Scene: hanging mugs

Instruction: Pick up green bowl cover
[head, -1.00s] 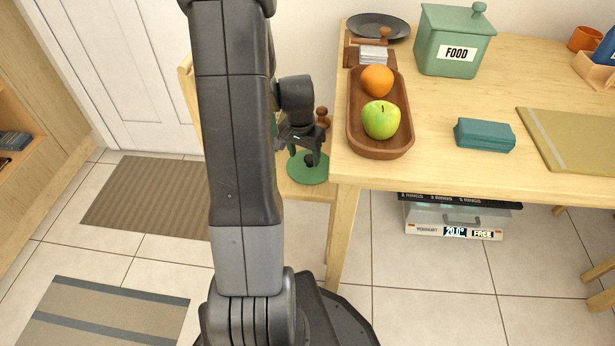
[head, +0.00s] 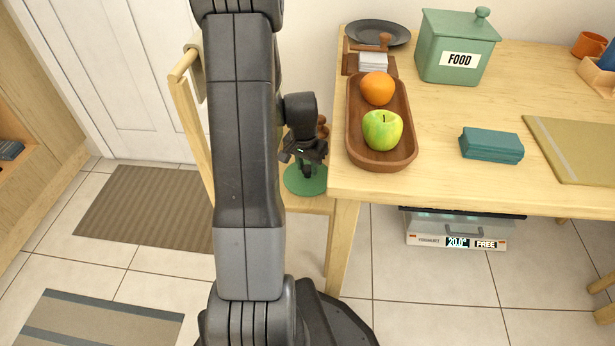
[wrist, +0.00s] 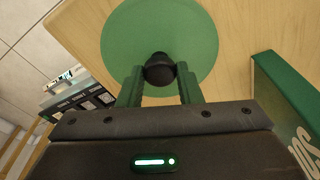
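The green bowl cover (head: 306,182) is a flat round green disc with a black knob (wrist: 159,68). It lies over the wooden chair seat beside the table. My gripper (head: 306,168) is directly over it, pointing down. In the wrist view the two fingers of my gripper (wrist: 159,75) stand on either side of the knob, very close to it. I cannot tell whether they press on it.
The table (head: 440,185) stands close on the right, its edge beside my gripper. A wooden tray (head: 354,150) holds an orange and an apple near that edge. The chair back (head: 192,110) rises at left, partly behind my arm. In the wrist view a green box (wrist: 280,100) is at right.

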